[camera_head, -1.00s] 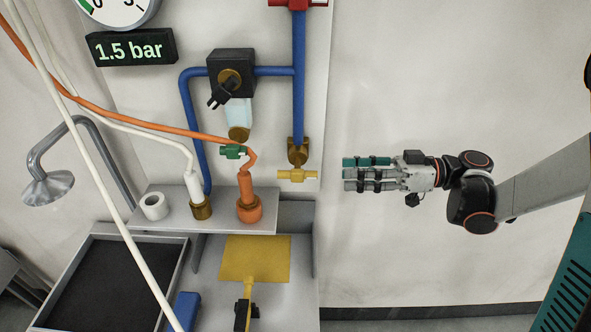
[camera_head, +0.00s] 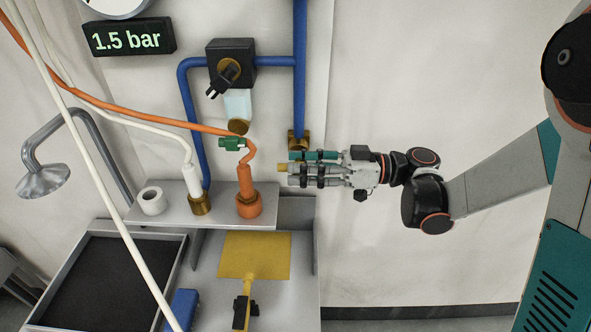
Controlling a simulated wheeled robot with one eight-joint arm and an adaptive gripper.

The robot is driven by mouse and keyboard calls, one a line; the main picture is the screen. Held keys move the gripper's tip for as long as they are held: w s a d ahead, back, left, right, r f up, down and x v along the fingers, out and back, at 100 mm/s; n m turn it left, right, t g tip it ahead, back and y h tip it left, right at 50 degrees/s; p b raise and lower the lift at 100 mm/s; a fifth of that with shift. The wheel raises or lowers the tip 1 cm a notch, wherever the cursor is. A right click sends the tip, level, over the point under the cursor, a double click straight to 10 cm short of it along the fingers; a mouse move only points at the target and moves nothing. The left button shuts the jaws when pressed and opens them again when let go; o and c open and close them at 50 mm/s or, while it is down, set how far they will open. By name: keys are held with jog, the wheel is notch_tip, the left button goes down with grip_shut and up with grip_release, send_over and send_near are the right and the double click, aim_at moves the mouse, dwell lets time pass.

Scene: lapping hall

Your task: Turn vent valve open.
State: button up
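A brass valve body (camera_head: 298,140) sits at the bottom of the vertical blue pipe. Only the left tip of its yellow handle (camera_head: 282,167) shows; my fingers hide the rest. My gripper (camera_head: 306,168) points left, with a teal finger above and grey fingers below, level with the handle and overlapping it in the picture. I cannot tell whether the fingers touch or close on it. No label shows which valve is the vent valve.
A grey shelf (camera_head: 235,220) below left holds a white roll (camera_head: 152,200), a white hose fitting (camera_head: 193,180) and an orange fitting (camera_head: 246,185). A display (camera_head: 128,38) reads 1.5 bar. The wall right of the pipe is bare.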

jog(key=shift+a, duration=0.75)
grip_shut()
